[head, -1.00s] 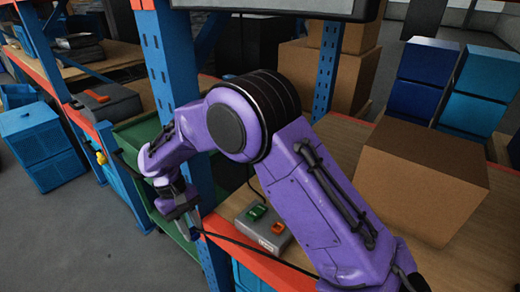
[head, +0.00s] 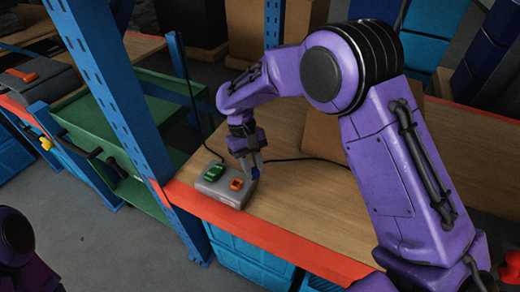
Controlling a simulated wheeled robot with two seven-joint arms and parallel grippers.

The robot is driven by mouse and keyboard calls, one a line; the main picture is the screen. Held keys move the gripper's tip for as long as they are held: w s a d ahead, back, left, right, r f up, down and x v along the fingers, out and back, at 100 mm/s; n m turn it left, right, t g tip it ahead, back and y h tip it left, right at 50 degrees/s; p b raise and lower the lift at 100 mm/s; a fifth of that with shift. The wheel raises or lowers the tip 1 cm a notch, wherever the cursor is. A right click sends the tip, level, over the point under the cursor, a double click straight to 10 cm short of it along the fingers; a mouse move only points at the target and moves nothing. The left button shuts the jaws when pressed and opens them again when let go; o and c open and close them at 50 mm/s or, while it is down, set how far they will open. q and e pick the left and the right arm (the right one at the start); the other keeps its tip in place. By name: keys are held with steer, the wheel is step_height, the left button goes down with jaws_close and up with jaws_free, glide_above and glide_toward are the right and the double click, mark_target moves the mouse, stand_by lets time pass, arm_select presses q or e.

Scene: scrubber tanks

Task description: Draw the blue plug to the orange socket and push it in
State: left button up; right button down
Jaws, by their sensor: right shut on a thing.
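A grey box (head: 212,193) sits at the front edge of the wooden bench, with a green socket (head: 214,172) on its left and the orange socket (head: 236,184) on its right. My right gripper (head: 251,172) points down just right of the orange socket, close to the box. It is shut on what I take to be the blue plug, which is too small and covered to make out clearly. A black cable (head: 300,159) runs over the bench to the right from near the gripper. I cannot tell whether plug and socket touch. My left gripper does not show.
A blue post (head: 122,110) rises left of the box. Green shelving (head: 100,115) stands behind it. Another grey unit with an orange part (head: 22,76) sits on the far left bench. Cardboard boxes stand behind.

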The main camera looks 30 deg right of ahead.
arm_select(q)
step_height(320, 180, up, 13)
steer(key=p, duration=1)
arm_select(e)
steer(key=w+a+n, duration=0.1)
steer(key=n, duration=0.1)
steer(key=w+a+n+h+b, duration=0.1)
steer(key=a+n, duration=0.1)
steer(key=w+a+n+h+b, duration=0.1)
steer(key=a+n, duration=0.1)
steer(key=shift+n+t, duration=0.3)
steer(key=shift+t, duration=0.1)
step_height(320, 180, down, 2)
steer(key=b, duration=0.2)
steer(key=shift+f+b, duration=0.2)
steer(key=shift+b, duration=0.2)
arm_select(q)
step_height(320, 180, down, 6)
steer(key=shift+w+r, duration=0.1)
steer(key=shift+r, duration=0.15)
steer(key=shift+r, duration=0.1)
arm_select(e)
steer(key=shift+s+r, duration=0.1)
arm_select(q)
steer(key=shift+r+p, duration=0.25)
steer(key=shift+p, duration=0.15)
arm_select(e)
steer(key=shift+d, duration=0.1)
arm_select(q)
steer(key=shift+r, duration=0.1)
